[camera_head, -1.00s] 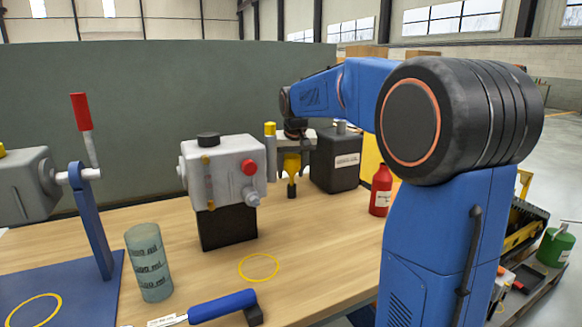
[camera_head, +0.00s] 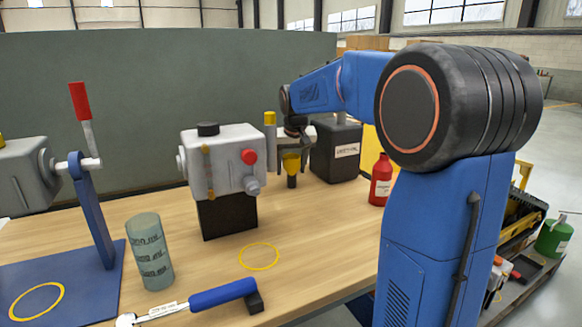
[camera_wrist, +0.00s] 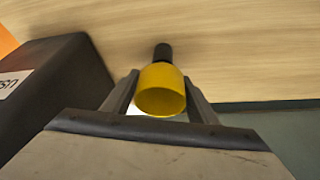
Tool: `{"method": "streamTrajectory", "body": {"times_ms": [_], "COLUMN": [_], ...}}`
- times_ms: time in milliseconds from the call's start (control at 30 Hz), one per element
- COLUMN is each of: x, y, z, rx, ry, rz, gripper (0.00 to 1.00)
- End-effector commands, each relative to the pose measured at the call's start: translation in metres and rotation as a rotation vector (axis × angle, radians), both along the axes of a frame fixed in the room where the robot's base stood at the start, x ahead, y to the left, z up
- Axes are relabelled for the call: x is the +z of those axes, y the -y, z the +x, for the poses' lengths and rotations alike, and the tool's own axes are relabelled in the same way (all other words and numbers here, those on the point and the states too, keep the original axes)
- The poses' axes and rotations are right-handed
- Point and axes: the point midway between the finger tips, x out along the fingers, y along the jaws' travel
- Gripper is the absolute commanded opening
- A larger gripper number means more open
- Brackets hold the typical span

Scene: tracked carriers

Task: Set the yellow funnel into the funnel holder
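The yellow funnel (camera_head: 291,164) is between the two fingers of my gripper (camera_head: 293,153), which look shut on its sides. In the wrist view my gripper (camera_wrist: 161,96) has a finger on each side of the funnel (camera_wrist: 160,90), and I look into its open bowl. A small black upright cylinder (camera_head: 292,182), apparently the funnel holder, is directly under the bowl. It shows just beyond the funnel in the wrist view (camera_wrist: 163,52). The funnel's narrow stem is hidden, seemingly inside the black cylinder. I cannot tell whether the funnel is fully seated.
A grey box-shaped machine (camera_head: 225,160) stands left of my gripper. A dark labelled canister (camera_head: 335,165) is close behind on the right. A red bottle (camera_head: 381,180) is farther right. A clear measuring cylinder (camera_head: 150,250) and a blue-handled tool (camera_head: 222,294) are in front.

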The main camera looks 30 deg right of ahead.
Motion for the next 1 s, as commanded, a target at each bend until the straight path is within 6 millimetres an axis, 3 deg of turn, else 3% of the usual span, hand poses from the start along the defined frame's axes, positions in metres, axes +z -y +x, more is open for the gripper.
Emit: {"method": "streamTrajectory", "body": {"times_ms": [467, 1000], "x": [0.008, 0.1], "y": [-0.001, -0.011], "z": [-0.002, -0.039], "rx": [0.0, 0.0], "ry": [0.002, 0.003], "rz": [-0.001, 0.0], "gripper": [0.67, 0.67]}}
